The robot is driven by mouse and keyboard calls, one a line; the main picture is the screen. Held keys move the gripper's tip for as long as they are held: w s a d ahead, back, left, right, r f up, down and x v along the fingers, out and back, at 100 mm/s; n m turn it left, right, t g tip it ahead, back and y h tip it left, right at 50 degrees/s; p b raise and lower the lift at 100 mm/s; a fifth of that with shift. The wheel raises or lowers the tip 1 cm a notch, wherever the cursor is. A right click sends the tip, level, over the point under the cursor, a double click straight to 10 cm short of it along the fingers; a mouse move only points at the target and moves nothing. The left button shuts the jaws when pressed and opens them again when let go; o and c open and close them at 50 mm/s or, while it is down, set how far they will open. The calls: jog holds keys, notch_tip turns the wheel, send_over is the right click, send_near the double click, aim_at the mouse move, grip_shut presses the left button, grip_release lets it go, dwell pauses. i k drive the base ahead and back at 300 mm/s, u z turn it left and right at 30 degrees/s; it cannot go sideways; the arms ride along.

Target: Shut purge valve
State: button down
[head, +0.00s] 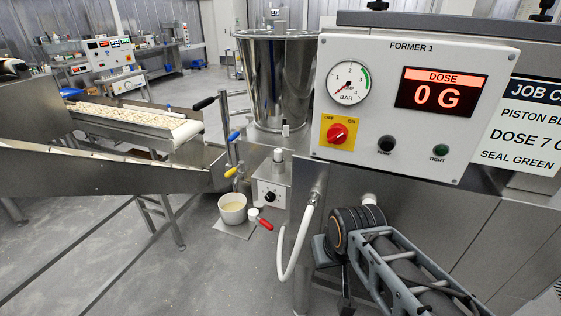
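Several coloured handles sit on the upright pipe left of the steel hopper: a black-gripped lever (205,103), a blue handle (234,136) and a yellow handle (231,172). No label shows which is the purge valve. The yellow handle is low on the pipe, above a white tub (232,208) holding pale liquid. The blue and yellow handles both look tilted from the pipe. My arm reaches in from the lower right; my gripper (335,275) seems to be at its dark end, well right of the handles and apart from them. Its fingers are not clear.
The steel hopper (276,80) stands behind the pipe. The former panel (415,105) reads DOSE 0 G; its red switch (338,133) is on a yellow plate. A white hose (290,250) hangs between my arm and the tub. A conveyor (130,125) is left. A red-handled item (265,224) is beside the tub.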

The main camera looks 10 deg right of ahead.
aim_at(241, 166)
jog(key=u, duration=0.5)
jog(key=i, duration=0.85)
jog(key=u, duration=0.4)
